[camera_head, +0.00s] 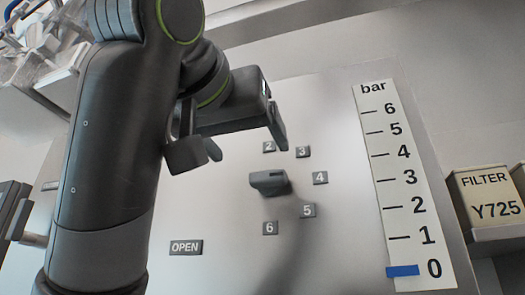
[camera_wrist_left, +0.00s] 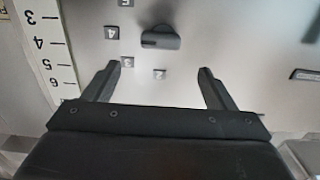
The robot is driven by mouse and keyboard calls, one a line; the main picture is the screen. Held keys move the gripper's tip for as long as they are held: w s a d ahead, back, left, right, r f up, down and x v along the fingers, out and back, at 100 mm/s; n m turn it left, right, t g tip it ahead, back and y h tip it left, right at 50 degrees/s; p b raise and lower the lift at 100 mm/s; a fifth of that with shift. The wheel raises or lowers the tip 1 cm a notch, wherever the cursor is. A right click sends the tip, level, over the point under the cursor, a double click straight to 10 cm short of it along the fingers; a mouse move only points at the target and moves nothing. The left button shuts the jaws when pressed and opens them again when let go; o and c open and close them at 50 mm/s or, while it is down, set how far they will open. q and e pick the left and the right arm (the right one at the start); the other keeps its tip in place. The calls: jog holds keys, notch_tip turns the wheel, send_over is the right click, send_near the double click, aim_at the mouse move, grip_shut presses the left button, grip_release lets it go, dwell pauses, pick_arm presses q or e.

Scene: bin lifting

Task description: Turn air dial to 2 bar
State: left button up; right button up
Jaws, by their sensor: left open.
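The air dial (camera_head: 270,182) is a dark grey knob on a pale panel (camera_head: 340,250), with its bar lying roughly sideways. Number tags surround it, including the 2 tag (camera_head: 268,147) above it. A white bar scale (camera_head: 408,190) to the right has a blue marker (camera_head: 403,271) at 0. My left gripper (camera_head: 243,140) is open and empty, above and left of the dial in the head view. In the left wrist view the dial (camera_wrist_left: 161,38) appears beyond the open fingertips (camera_wrist_left: 158,70), not between them. My right gripper is out of view.
An OPEN label (camera_head: 186,247) is at the panel's lower left. A FILTER Y725 box (camera_head: 487,200) stands right of the scale. Dark hardware (camera_head: 12,205) is at the left edge. The panel around the dial is mostly flat and clear.

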aim_at(266, 172)
pick_arm(q)
jog(key=p+x, duration=0.3)
jog(key=x, duration=0.4)
jog(key=shift+w, duration=0.2)
jog(key=shift+w+d+f+p, duration=0.15)
jog(key=shift+w+d+p, duration=0.05)
jog(key=shift+w+p, duration=0.2)
jog(key=c, duration=1)
